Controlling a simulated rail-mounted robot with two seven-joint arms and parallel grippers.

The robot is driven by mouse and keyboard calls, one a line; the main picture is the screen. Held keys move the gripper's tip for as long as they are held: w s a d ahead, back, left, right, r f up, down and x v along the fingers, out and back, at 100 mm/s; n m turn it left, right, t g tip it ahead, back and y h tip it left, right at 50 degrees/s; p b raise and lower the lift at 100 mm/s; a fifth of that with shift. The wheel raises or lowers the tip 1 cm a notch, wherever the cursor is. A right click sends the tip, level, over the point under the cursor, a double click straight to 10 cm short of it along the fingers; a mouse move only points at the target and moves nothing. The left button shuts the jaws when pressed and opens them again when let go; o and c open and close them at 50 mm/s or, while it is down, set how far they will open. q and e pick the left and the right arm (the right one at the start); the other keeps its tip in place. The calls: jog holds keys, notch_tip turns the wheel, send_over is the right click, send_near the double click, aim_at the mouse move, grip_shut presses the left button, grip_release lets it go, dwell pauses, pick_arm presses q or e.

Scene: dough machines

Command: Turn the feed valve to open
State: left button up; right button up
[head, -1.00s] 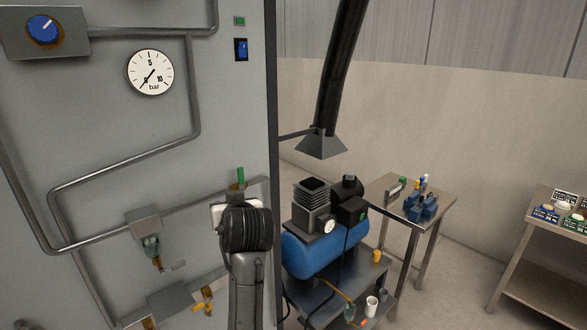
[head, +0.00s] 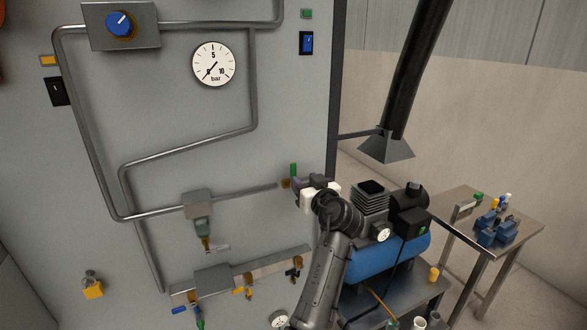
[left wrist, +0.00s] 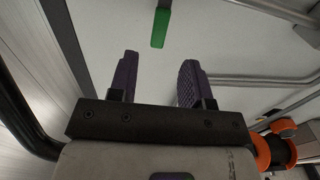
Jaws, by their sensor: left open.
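A valve with a green lever (head: 293,170) sits at the right end of a pipe, near the right edge of the grey panel. Its lever points up, and its brass-coloured body (head: 286,184) is partly hidden by my gripper. No label shows that it is the feed valve. My left gripper (head: 299,184) is at this valve, coming from the right. In the left wrist view my two purple fingers (left wrist: 158,62) are apart with nothing between them. The green lever (left wrist: 160,27) lies just beyond the fingertips, in line with the gap. My right gripper is not in view.
A pressure gauge (head: 213,64) and blue knob (head: 119,23) are higher on the panel. A manifold (head: 225,276) with several small coloured valves is below. A blue compressor (head: 400,254) stands close behind my arm. A bench (head: 525,216) is at the right.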

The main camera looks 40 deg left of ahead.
aim_at(294, 171)
pick_arm(q)
jog(key=p+x, duration=0.1)
jog(key=x, duration=0.6)
jog(key=shift+w+a, duration=0.2)
jog(key=shift+a, duration=0.15)
jog(key=shift+c, duration=0.3)
grip_shut()
